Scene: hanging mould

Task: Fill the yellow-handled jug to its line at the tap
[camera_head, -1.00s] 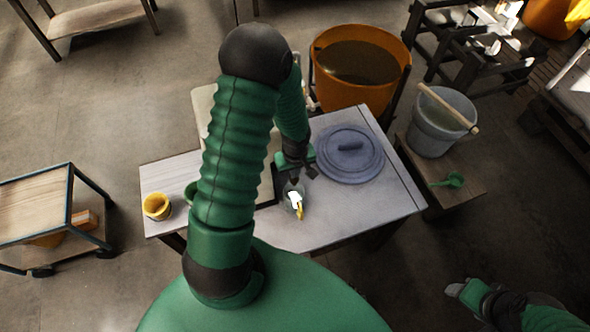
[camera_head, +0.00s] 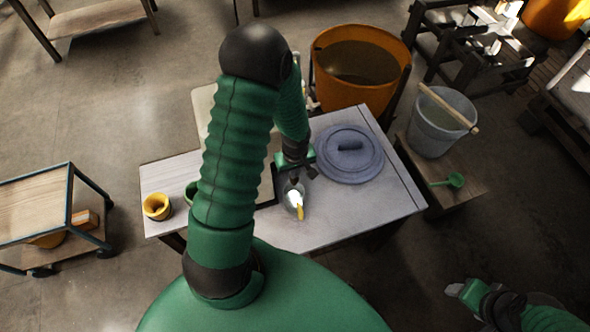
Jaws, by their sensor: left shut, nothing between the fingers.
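The jug (camera_head: 293,192) with its yellow handle (camera_head: 300,212) stands on the pale table, its handle pointing toward me. It is small in view; its fill line and any water in it cannot be made out. My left gripper (camera_head: 301,175) is shut and empty, just above and behind the jug's far rim. Whether it touches the jug cannot be told. The tap is mostly hidden behind my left arm; a small pale fitting (camera_head: 311,103) shows beside the orange tub (camera_head: 362,92). My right gripper (camera_head: 455,290) is low at the right, off the table, its jaws too small to read.
A blue-grey round lid (camera_head: 349,160) lies right of the jug. A yellow cup (camera_head: 156,206) stands at the table's left end. A grey bucket (camera_head: 432,136) and green ladle (camera_head: 453,181) are on a low stand at right. The table's front (camera_head: 335,222) is bare.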

